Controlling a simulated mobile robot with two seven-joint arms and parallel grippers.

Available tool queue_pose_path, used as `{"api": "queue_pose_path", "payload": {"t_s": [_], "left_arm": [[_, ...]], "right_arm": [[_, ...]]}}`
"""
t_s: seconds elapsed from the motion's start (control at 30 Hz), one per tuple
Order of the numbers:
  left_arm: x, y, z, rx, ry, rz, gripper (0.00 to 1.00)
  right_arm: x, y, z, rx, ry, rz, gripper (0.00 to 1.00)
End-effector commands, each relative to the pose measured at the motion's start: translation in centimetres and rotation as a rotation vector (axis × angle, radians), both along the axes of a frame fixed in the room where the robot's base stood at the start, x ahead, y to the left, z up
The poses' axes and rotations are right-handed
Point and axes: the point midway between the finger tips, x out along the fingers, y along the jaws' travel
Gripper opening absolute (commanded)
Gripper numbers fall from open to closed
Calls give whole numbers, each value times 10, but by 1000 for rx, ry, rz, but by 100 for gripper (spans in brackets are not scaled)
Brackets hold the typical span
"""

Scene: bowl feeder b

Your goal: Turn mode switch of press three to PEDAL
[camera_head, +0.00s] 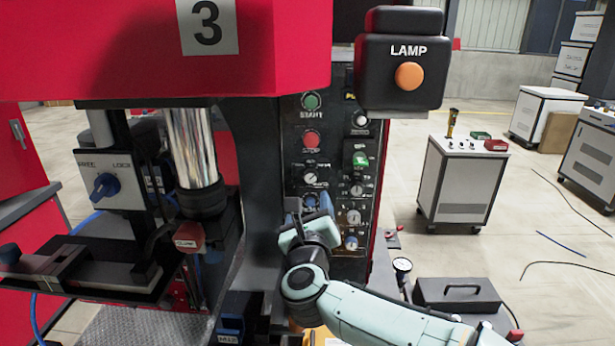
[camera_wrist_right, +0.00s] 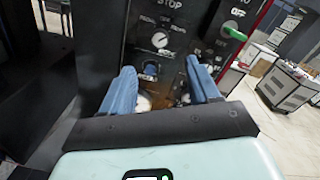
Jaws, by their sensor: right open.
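Press three is the red machine with the number 3 plate (camera_head: 207,24). Its black control panel (camera_head: 290,140) carries several knobs and buttons. In the right wrist view a blue knob (camera_wrist_right: 151,68) sits below a round white dial (camera_wrist_right: 159,40). Small labels surround them, too blurred to tell surely which control is the mode switch. My right gripper (camera_head: 308,203) is in front of the lower panel and hides part of it. In the right wrist view its two blue fingers (camera_wrist_right: 163,86) are apart, with the blue knob beyond the gap. My left gripper is not in view.
A black box with an orange lamp (camera_head: 409,76) juts out at the panel's upper right. A green START button (camera_head: 311,101) and red STOP button (camera_head: 311,138) are above my gripper. A dark toolbox (camera_head: 457,294) stands right of my arm. Grey cabinets (camera_head: 460,185) stand behind on open floor.

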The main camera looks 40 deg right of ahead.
Motion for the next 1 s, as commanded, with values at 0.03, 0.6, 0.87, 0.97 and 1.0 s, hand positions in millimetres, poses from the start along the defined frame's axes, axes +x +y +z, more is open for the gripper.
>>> {"api": "queue_pose_path", "payload": {"t_s": [0.03,0.6,0.87,0.97,1.0], "left_arm": [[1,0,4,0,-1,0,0],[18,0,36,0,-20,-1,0],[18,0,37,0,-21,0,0],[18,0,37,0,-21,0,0],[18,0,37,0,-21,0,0]], "right_arm": [[8,-7,1,1,2,-2,61],[87,-68,1,-1,2,0,61],[93,-73,0,-1,1,1,61],[92,-73,0,-1,2,1,61],[92,-73,0,-1,1,1,61]]}}
